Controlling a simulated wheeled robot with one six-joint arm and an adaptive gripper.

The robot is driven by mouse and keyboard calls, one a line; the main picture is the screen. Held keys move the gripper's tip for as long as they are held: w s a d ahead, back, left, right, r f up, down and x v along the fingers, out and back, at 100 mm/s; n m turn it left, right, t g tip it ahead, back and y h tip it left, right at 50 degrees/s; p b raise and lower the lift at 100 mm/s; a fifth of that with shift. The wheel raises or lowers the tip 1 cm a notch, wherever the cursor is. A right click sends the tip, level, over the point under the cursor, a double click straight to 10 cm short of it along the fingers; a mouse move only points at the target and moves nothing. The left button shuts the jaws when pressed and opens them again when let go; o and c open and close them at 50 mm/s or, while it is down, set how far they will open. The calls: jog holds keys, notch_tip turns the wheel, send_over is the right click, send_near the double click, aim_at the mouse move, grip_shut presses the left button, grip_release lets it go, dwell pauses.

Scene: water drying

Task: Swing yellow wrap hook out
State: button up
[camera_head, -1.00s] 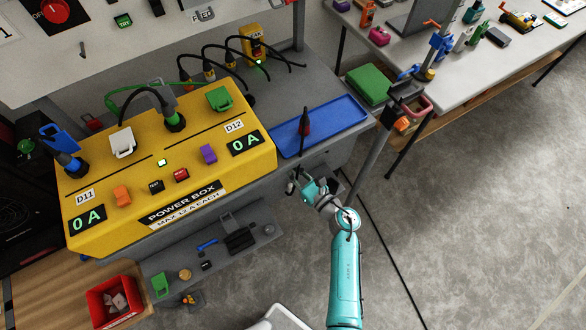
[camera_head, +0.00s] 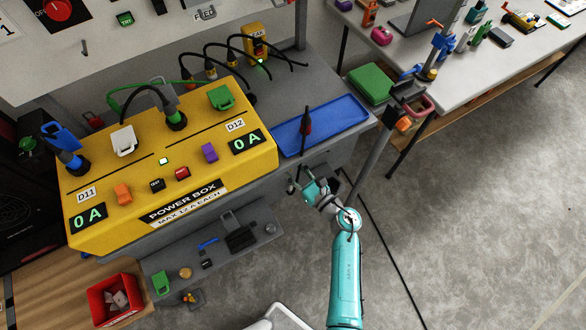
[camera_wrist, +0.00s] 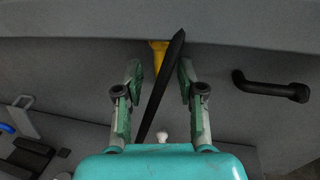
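The yellow wrap hook (camera_wrist: 158,54) shows in the wrist view as a short yellow piece against the grey panel, between my fingertips and partly covered by a dark tapered strip. In the head view I cannot make it out. My gripper (camera_wrist: 160,72) has its two green-padded fingers apart, one on each side of the yellow piece, with visible gaps. Whether the fingertips reach around it in depth I cannot tell. In the head view my gripper (camera_head: 303,184) is at the front of the grey bench, below the blue tray.
The dark strip (camera_wrist: 164,85) runs diagonally between my fingers. A black handle (camera_wrist: 272,89) sticks out at right. The yellow power box (camera_head: 165,200) is left of my gripper, the blue tray (camera_head: 345,125) above it. A grey post (camera_head: 372,155) stands close at right.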

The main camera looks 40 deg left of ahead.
jog(key=s+d, duration=0.2)
jog(key=d, duration=0.9)
jog(key=shift+s+d, duration=0.2)
jog(key=shift+d, duration=0.1)
jog(key=s+d+r+n+t+h, duration=0.3)
jog(key=s+d+r+n+h, duration=0.3)
jog(key=s+d, duration=0.3)
jog(key=s+d+r+n+t+h, duration=0.4)
jog(key=s+d, duration=0.6)
jog(key=d, duration=0.3)
jog(key=s+d+r+n+t+h, duration=0.4)
jog(key=s+d+r+n+h, duration=0.3)
jog(key=s+d+r+n, duration=0.1)
jog(key=s+d+n, duration=0.1)
jog(key=d+n, duration=0.1)
jog(key=d, duration=0.1)
jog(key=shift+s+d+h, duration=0.15)
jog(key=shift+s+h, duration=0.15)
